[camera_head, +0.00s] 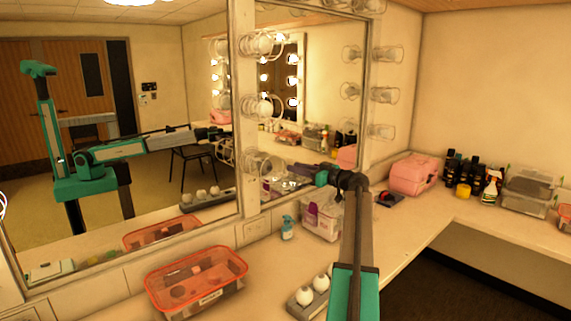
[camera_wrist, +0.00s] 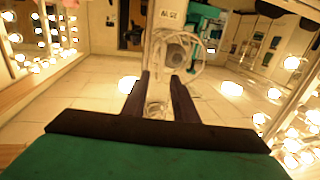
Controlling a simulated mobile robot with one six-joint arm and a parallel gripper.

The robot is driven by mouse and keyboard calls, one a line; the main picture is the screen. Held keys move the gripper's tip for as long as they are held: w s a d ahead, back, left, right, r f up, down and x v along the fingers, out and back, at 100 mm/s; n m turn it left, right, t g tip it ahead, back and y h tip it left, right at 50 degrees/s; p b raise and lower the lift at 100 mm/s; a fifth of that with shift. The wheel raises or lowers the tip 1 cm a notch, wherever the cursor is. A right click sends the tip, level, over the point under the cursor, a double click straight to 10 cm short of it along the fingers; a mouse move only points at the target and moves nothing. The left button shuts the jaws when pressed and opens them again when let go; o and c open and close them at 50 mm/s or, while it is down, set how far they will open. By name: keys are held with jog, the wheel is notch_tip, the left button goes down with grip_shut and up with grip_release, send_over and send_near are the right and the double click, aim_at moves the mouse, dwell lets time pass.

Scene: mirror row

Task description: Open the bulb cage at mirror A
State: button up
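On the white post between the two mirrors, round bulbs stand in clear wire cages; the lower bulb cage (camera_head: 258,165) is near my gripper (camera_head: 303,169) in the head view. In the wrist view a bulb cage (camera_wrist: 182,50) loops around an unlit, greyish bulb (camera_wrist: 177,53) on the post, below a small label (camera_wrist: 169,17) that seems to begin with A. Whether this cage is latched cannot be told. My gripper (camera_wrist: 162,78) has its two dark fingers apart with a gap between them, pointing at the post. Another bulb (camera_wrist: 157,108) shows between the fingers, partly hidden.
On the counter are an orange-rimmed bin (camera_head: 197,281), a bulb holder (camera_head: 309,298) with white bulbs, a teal-topped bottle (camera_head: 288,228) and a clear box (camera_head: 321,217). A pink case (camera_head: 413,175) stands right. More caged bulbs (camera_head: 386,95) line the right post. The front counter is partly clear.

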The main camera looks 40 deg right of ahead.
aim_at(286, 164)
jog(key=shift+w+a+p, duration=0.2)
jog(key=shift+w+p, duration=0.2)
jog(key=shift+w, duration=1.05)
jog(key=shift+w+a+p, duration=0.15)
jog(key=shift+w+p, duration=0.25)
jog(key=shift+w, duration=1)
grip_shut()
